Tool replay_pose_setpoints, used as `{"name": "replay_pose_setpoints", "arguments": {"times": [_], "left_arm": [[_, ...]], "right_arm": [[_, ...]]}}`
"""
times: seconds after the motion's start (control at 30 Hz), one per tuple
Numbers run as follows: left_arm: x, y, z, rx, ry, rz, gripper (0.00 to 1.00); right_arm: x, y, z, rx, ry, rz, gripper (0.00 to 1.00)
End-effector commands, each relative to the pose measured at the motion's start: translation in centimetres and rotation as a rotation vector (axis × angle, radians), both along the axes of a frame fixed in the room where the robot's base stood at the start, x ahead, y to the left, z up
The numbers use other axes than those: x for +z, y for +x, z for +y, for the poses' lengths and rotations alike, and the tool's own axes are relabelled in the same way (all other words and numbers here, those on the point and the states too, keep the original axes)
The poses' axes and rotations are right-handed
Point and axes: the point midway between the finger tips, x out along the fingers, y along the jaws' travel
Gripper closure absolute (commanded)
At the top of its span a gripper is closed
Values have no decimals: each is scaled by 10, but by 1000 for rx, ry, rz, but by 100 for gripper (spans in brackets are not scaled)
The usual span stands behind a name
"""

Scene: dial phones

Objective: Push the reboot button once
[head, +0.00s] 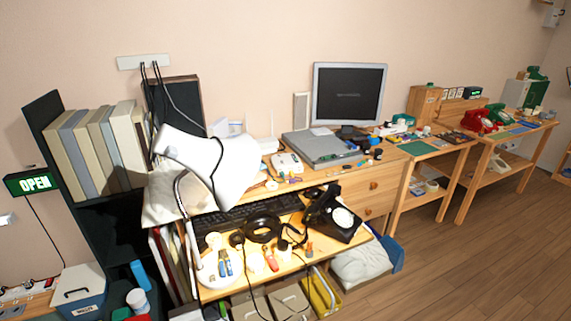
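I cannot make out a reboot button; any button is too small or hidden at this distance. A small white device with a thin antenna (269,146) stands left of the grey box. Neither of my grippers shows in the head view.
A white desk lamp (208,168) blocks part of the desk's left side. A black dial phone (335,216) and tools cover the pull-out shelf, before a black keyboard (245,212). Side tables (437,166) stand at right. Wooden floor (470,270) is clear at lower right.

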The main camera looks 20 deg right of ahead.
Motion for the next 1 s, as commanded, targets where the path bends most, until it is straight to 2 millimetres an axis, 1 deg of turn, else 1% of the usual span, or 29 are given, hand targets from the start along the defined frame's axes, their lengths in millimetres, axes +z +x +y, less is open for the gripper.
{"name": "replay_pose_setpoints", "arguments": {"times": [0.03, 0.3, 1.0], "left_arm": [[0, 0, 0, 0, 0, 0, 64], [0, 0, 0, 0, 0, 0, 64], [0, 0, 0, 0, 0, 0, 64]], "right_arm": [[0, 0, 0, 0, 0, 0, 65], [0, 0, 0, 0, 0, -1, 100], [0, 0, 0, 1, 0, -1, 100]]}}
